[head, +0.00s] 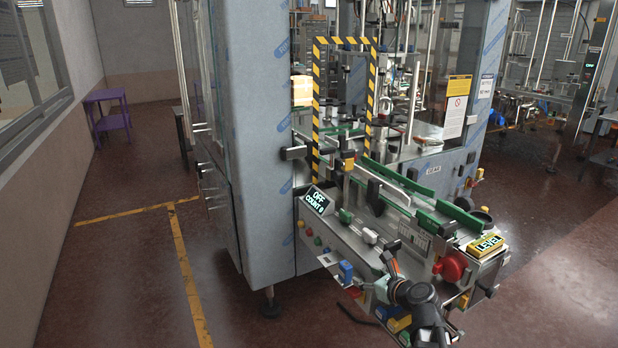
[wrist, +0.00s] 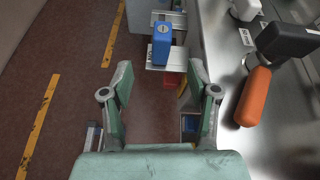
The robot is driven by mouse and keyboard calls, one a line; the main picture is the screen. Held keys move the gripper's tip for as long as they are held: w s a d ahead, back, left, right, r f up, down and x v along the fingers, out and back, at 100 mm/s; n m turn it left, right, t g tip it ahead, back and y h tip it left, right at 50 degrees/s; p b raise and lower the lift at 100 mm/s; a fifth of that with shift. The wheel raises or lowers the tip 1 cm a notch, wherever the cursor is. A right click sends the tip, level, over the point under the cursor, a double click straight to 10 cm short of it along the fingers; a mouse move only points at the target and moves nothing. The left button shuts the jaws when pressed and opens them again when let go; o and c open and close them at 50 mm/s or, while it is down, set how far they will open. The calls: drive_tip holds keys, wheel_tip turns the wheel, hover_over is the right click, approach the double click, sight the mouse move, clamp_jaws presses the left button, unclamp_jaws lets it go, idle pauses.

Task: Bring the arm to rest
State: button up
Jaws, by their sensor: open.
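My gripper (wrist: 160,80) shows in the wrist view with its two greenish fingers spread apart. Nothing is between the fingers; the dark reddish floor shows through the gap. In the head view my dark arm is at the lower right, in front of the machine's control side (head: 345,240). The fingers are hard to make out there.
The metal machine deck (wrist: 225,60) lies close to the right finger, with an orange rounded part (wrist: 254,97) on it. A blue block (wrist: 161,45) sits on a bracket ahead. A red knob (head: 452,267) is near my arm. Open floor (head: 120,280) lies left.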

drive_tip(key=s+a+f+n+g+h, duration=0.1)
drive_tip(key=s+f+n+g, duration=0.2)
drive_tip(key=s+f+n, duration=0.35)
drive_tip(key=s+a+f+n+g, duration=0.1)
drive_tip(key=s+f+n+g, duration=0.25)
drive_tip(key=f+n, duration=0.55)
drive_tip(key=s+a+f+n+g+h, duration=0.1)
drive_tip(key=s+f+n+g, duration=0.25)
drive_tip(key=s+f, duration=0.45)
drive_tip(key=s+f+n+g+h, duration=0.1)
drive_tip(key=s+f+n+g, duration=0.2)
drive_tip(key=s+f, duration=0.4)
drive_tip(key=s+a+f+n+g+h, duration=0.1)
drive_tip(key=s+f+n+g, duration=0.2)
drive_tip(key=s+f, duration=0.4)
drive_tip(key=s+f+n+g+h, duration=0.1)
drive_tip(key=s+f+n, duration=0.3)
drive_tip(key=s, duration=1.2)
wheel_tip(320, 180, down, 3)
drive_tip(key=shift+s+a+f+g+h, duration=0.15)
drive_tip(key=shift+s+a+g+h, duration=0.2)
drive_tip(key=shift+g, duration=0.55)
drive_tip(key=shift+w+d, duration=0.1)
drive_tip(key=shift+w, duration=0.05)
